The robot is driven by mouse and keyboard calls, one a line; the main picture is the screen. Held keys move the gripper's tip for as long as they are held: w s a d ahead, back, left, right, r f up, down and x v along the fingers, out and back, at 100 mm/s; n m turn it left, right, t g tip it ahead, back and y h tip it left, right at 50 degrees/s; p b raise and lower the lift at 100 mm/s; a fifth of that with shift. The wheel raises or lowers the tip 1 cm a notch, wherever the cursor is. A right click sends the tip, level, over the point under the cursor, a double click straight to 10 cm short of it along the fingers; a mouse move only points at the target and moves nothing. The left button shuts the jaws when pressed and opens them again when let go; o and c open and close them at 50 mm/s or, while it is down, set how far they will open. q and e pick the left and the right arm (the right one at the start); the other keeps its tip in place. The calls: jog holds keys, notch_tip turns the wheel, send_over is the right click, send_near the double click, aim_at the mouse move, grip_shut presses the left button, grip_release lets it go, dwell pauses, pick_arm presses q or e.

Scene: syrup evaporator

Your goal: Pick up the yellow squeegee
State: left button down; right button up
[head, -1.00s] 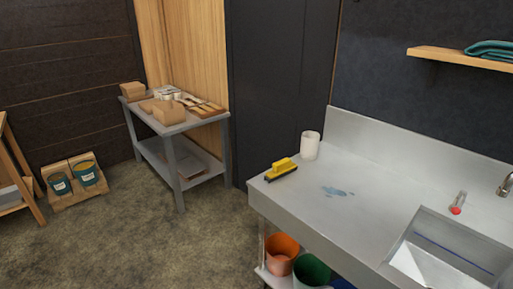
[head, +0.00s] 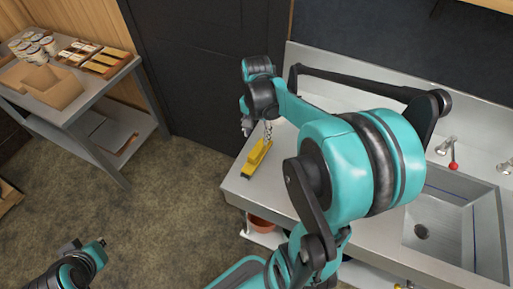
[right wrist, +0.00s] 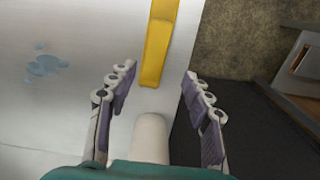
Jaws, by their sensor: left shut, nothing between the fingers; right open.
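The yellow squeegee (head: 257,157) lies on the metal counter near its left end in the head view. It also shows at the top middle of the right wrist view (right wrist: 157,48). My right gripper (head: 257,129) is open and empty, over the counter beside the squeegee's far end. In the right wrist view its fingers (right wrist: 158,76) spread to either side of the squeegee's near end, without visible contact. My left gripper (head: 96,246) is shut and empty at the lower left of the head view, far from the counter.
A blue wet patch (right wrist: 46,65) is on the counter. The sink (head: 440,225) with a red-handled tap (head: 453,165) is on the right. A grey cart (head: 75,125) with boxes stands on the left.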

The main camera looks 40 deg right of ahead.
aim_at(257, 148)
jog(key=f, duration=0.1)
jog(key=f+b, duration=0.1)
jog(key=shift+s+f, duration=0.35)
jog(key=shift+f, duration=0.05)
jog(key=f, duration=0.1)
jog(key=f+b, duration=0.1)
jog(key=f, duration=0.1)
jog(key=f+b, duration=0.1)
jog(key=shift+s+a+f, duration=0.25)
jog(key=shift+f, duration=0.15)
grip_shut()
